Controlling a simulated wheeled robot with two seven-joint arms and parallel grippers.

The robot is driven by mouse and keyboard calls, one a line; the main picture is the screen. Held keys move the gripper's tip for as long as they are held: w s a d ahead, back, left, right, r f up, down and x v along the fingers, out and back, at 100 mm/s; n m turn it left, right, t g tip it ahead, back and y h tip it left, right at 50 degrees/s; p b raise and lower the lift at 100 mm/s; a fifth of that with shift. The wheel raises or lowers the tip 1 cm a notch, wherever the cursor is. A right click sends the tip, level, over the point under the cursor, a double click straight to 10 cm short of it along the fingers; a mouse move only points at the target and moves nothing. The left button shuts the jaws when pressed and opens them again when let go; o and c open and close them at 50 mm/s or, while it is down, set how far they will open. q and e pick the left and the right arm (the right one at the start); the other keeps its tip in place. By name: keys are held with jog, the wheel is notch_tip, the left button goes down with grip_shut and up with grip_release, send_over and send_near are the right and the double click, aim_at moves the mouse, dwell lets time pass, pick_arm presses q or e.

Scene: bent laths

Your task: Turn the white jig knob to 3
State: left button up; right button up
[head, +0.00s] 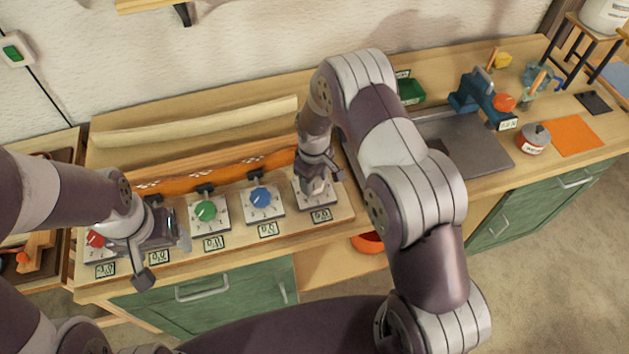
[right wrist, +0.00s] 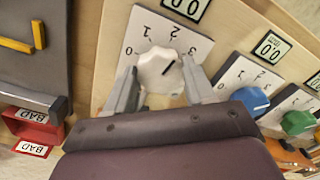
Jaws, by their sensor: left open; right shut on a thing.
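The white jig knob (right wrist: 160,72) sits on a white dial plate (right wrist: 138,36) marked 0 to 3. Its dark pointer line aims between 2 and 3. My right gripper (right wrist: 155,88) is shut on the white knob, one finger on each side, in the right wrist view. In the head view my right gripper (head: 318,182) comes down over the knob at the right end of the knob row and hides most of it.
A green knob (head: 206,210) and a blue knob (head: 260,196) stand left of the white one, with small displays in front. A bent orange lath (head: 222,172) lies behind the row. A grey mat (head: 470,143) and a blue vise (head: 470,95) are to the right.

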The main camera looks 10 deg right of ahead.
jog(key=m+b, duration=0.1)
jog(key=m, duration=0.3)
jog(key=shift+w+a, duration=0.1)
jog(key=shift+w, duration=0.05)
jog(key=shift+r+m+b, duration=0.15)
jog(key=shift+m+b, duration=0.15)
jog(key=shift+m, duration=0.8)
jog(key=shift+w+r, duration=0.1)
jog(key=shift+w, duration=0.05)
jog(key=o, duration=1)
notch_tip(320, 180, up, 12)
jog(key=b, duration=0.3)
jog(key=shift+r, duration=0.2)
